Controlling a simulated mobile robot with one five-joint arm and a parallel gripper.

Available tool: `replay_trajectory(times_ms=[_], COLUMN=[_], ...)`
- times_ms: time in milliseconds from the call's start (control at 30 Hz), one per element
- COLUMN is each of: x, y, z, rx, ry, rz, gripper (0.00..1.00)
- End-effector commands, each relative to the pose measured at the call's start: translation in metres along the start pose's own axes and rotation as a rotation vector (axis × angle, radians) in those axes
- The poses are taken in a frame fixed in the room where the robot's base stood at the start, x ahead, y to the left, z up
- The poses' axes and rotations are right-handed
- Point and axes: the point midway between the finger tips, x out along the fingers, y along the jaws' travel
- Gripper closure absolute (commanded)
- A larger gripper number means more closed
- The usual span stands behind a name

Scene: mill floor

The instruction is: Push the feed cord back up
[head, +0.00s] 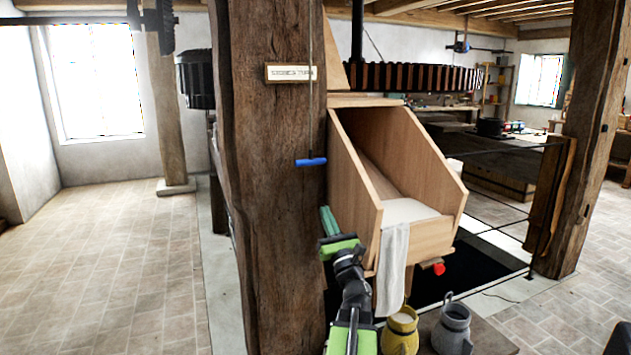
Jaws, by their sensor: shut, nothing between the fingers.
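The feed cord (310,110) hangs straight down in front of the thick wooden post (270,220). A short blue crossbar handle (311,162) is at its lower end. My gripper (327,214) has green fingers and is shut and empty. In the picture it is below and slightly right of the blue handle, with a visible gap between them. How far apart they are in depth I cannot tell.
A wooden chute (446,232) with pale contents stands right of the post. A white cloth (392,270) hangs over its front, near a red knob (438,269). A yellow pot (400,335) and a grey jug (452,330) stand below. Open tiled floor (110,260) lies left.

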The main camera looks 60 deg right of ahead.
Motion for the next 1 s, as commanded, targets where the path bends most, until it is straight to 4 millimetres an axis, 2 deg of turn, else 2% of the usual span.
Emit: replay_trajectory(times_ms=[167, 267, 700, 800, 1000], x=[0.009, 0.021, 0.114, 0.124, 0.131], y=[0.001, 0.001, 0.001, 0.002, 0.002], z=[0.001, 0.002, 0.005, 0.023, 0.029], rx=[0.004, 0.006, 0.009, 0.008, 0.008], ry=[0.001, 0.002, 0.002, 0.002, 0.002], rz=[0.001, 0.001, 0.001, 0.000, 0.000], gripper=[1.00, 1.00, 1.00, 1.00, 1.00])
